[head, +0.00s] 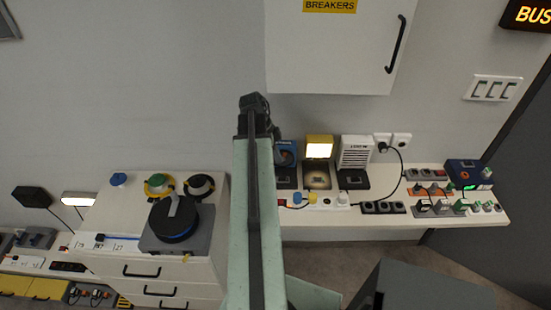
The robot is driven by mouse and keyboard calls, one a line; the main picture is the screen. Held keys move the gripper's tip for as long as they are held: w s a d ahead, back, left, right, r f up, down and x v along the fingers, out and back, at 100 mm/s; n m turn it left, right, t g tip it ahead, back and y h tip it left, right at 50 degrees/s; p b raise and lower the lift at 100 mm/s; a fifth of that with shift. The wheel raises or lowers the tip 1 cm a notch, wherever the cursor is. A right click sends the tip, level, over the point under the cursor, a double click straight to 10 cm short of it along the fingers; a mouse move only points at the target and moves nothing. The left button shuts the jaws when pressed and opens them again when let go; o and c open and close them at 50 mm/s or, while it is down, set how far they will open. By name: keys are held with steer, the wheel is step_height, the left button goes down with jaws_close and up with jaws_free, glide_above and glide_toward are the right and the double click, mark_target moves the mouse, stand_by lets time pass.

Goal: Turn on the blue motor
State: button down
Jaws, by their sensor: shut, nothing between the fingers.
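A blue-fronted unit (286,152) stands at the left of the right-hand bench, partly hidden behind my arm; it may be the blue motor, but I cannot tell. A dark pad (286,182) lies in front of it. A blue box with a green lit display (467,172) stands at the bench's right end. A round black device with a blue band (174,220) sits on the left cabinet. My gripper (257,108) is the dark end of my raised arm, left of the blue-fronted unit in the picture. It is shut and empty; its fingertips are hard to make out.
A lit yellow lamp unit (319,148) and a white vented unit (356,152) stand beside the blue-fronted unit. Switch strips (383,207) line the bench front. A wall cabinet marked BREAKERS (330,45) hangs above. A grey box (425,290) stands at lower right.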

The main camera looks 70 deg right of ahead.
mark_target(286, 178)
steer(key=b+x, duration=0.2)
steer(key=x, duration=0.1)
steer(key=b+x, duration=0.5)
steer(key=x, duration=0.1)
steer(key=shift+w+f+b, duration=0.3)
steer(key=shift+f+b, duration=0.1)
steer(key=shift+f, duration=0.05)
steer(key=shift+s+f+b, duration=0.1)
steer(key=shift+f+b, duration=0.2)
steer(key=shift+b, duration=0.05)
steer(key=shift+a+r, duration=0.1)
steer(key=shift+r, duration=0.1)
steer(key=shift+w+a, duration=0.2)
steer(key=shift+w, duration=0.6)
steer(key=shift+r+p, duration=0.1)
steer(key=shift+p, duration=0.2)
